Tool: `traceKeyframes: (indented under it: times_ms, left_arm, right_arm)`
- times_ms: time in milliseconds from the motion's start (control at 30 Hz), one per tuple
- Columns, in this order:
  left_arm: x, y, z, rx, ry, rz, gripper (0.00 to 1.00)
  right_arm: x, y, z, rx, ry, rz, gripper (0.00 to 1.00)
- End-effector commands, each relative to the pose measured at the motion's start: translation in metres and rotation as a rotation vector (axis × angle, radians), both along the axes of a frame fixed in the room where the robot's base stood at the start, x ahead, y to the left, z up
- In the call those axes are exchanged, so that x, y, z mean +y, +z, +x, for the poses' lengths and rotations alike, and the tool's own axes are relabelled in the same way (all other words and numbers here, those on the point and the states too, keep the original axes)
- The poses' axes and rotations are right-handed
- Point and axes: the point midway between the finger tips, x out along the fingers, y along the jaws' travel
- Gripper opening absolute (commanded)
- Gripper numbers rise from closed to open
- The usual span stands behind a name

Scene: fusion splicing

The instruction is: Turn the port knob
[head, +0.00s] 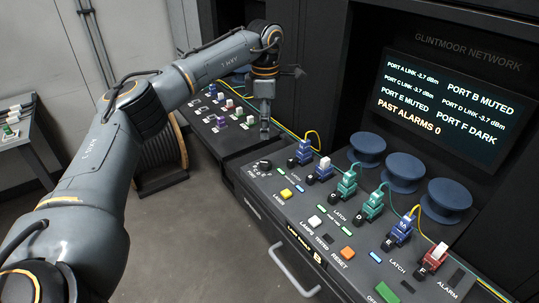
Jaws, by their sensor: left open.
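A black knob (261,166) with small white markings around it sits at the near left corner of the console top (293,224); I take it to be the port knob. Its exact pointer direction is too small to read. My left gripper (265,130) hangs pointing down beyond the knob, apart from it, near the gap between the two console sections. It is open, and I see nothing held in it. My right gripper is not in view. A screen (445,105) reads port A, C and D linked, B and E muted, F dark, and past alarms 0.
Blue, green and red connectors (346,184) with cables stand in a row on the console. A yellow button (285,194) and an orange reset button (347,253) lie in front. Blue round spools (404,172) stand behind. A handle (292,270) sticks out from the console front.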

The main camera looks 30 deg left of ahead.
Motion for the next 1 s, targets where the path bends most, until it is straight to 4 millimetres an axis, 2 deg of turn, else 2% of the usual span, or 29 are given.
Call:
traceKeyframes:
  times_ms: [100,233,367,500,667,1000]
  left_arm:
    - [0.000,-0.023,-0.001,0.006,0.000,0.001,0.55]
    - [0.000,-0.052,-0.002,0.006,0.000,0.000,0.55]
    - [0.000,-0.078,-0.001,0.005,0.000,-0.002,0.55]
    - [-0.001,-0.101,-0.001,0.004,0.000,-0.001,0.55]
    - [-0.001,-0.117,0.000,0.001,0.000,-0.002,0.55]
    - [-0.001,-0.122,-0.001,0.000,-0.001,-0.001,0.55]
  right_arm:
    - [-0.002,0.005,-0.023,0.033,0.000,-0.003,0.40]
    - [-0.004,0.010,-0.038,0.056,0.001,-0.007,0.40]
    - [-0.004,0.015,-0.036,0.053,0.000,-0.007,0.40]
    - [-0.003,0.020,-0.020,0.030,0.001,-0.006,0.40]
    - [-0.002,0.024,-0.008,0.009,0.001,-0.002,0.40]
    - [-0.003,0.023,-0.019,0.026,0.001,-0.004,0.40]
